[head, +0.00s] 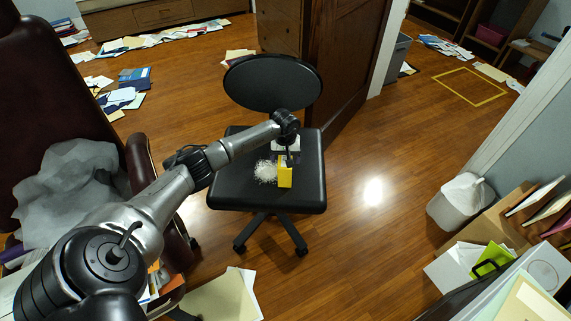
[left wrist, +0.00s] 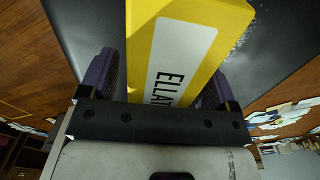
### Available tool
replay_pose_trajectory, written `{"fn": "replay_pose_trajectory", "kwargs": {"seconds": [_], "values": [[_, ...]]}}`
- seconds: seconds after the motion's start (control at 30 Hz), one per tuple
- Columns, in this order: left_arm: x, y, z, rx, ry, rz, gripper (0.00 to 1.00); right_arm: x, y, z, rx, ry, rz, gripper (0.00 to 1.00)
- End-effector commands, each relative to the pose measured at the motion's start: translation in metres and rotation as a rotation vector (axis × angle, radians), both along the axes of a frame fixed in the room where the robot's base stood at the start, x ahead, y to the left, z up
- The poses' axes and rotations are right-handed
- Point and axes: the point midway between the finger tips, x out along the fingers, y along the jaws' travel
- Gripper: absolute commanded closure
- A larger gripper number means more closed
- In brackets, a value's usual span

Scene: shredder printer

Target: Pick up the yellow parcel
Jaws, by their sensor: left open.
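The yellow parcel (head: 285,177) sits on the black seat of an office chair (head: 235,185). My left gripper (head: 289,158) is at the parcel, reaching in from the left. In the left wrist view its two dark fingers (left wrist: 158,80) stand on either side of the parcel, jaws open. Whether they touch it cannot be told. My right gripper does not show.
White shreds (head: 265,171) lie on the seat left of the parcel. The chair's backrest (head: 272,81) rises behind. Papers litter the floor; the wooden floor (head: 350,235) right of the chair is clear.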

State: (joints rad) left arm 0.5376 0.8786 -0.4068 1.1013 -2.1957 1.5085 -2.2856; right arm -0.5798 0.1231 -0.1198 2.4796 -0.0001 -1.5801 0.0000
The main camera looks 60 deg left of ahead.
Motion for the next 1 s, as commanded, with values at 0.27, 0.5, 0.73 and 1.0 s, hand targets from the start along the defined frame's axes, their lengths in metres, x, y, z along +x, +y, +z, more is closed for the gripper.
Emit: {"fn": "replay_pose_trajectory", "kwargs": {"seconds": [0.27,0.5,0.73,1.0], "values": [[0.0,-0.0001,0.0003,0.0,0.0,0.0,0.34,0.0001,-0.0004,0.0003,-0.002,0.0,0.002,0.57],[-0.0001,-0.0001,0.0004,0.0,0.0,0.0,0.57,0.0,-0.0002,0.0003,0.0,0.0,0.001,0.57],[0.0,0.0,0.0004,0.0,0.0,0.0,0.79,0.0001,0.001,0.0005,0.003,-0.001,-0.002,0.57],[0.0004,0.0002,0.0028,0.0,-0.001,0.0,0.8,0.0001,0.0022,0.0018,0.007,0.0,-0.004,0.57]]}}
